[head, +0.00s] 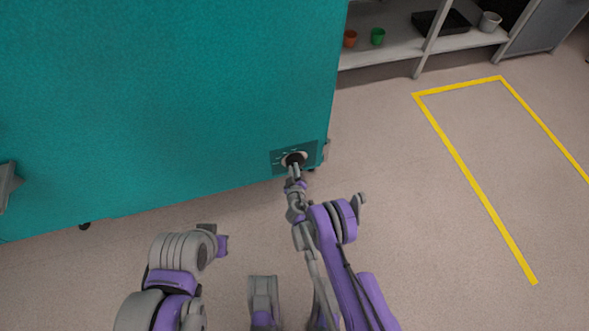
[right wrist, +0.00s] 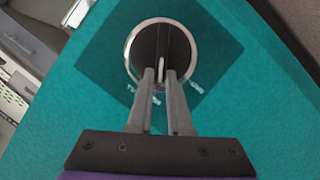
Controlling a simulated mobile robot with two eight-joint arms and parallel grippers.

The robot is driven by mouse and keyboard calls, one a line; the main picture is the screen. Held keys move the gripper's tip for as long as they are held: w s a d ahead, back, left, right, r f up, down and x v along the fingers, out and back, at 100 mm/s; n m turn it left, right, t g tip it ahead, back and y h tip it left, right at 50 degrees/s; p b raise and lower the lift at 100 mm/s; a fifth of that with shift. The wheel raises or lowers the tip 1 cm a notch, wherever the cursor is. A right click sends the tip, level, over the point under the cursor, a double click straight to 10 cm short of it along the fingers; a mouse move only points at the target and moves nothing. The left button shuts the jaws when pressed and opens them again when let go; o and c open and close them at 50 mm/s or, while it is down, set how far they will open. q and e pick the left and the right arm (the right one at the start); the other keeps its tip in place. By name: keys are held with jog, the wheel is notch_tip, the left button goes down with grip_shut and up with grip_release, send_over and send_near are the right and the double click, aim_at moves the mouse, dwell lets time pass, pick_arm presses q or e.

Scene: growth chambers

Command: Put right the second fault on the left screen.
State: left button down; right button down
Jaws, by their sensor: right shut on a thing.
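A round dark knob with a pale rim (right wrist: 148,48) sits on a dark square plate (right wrist: 200,50) on the teal cabinet (right wrist: 262,100). In the head view the knob (head: 293,158) is low on the cabinet front near its right edge, on the plate (head: 311,152). My right gripper (right wrist: 161,76) is shut on the knob's raised middle grip. In the head view the right gripper (head: 295,170) reaches up to the knob and partly covers it. Small pale marks beside the knob are too small to read. My left arm shows at the lower left, its fingertips not visible. No screen is in view.
A shelf (head: 385,50) at the back holds an orange pot (head: 350,38), a green pot (head: 377,36), a black tray (head: 440,22) and a grey pot (head: 489,22). Yellow tape (head: 465,175) marks the floor at right. The floor there is clear.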

jog(key=shift+a, duration=0.1)
dwell(0.4)
jog(key=c, duration=0.8)
grip_release()
jog(key=shift+c, duration=0.2)
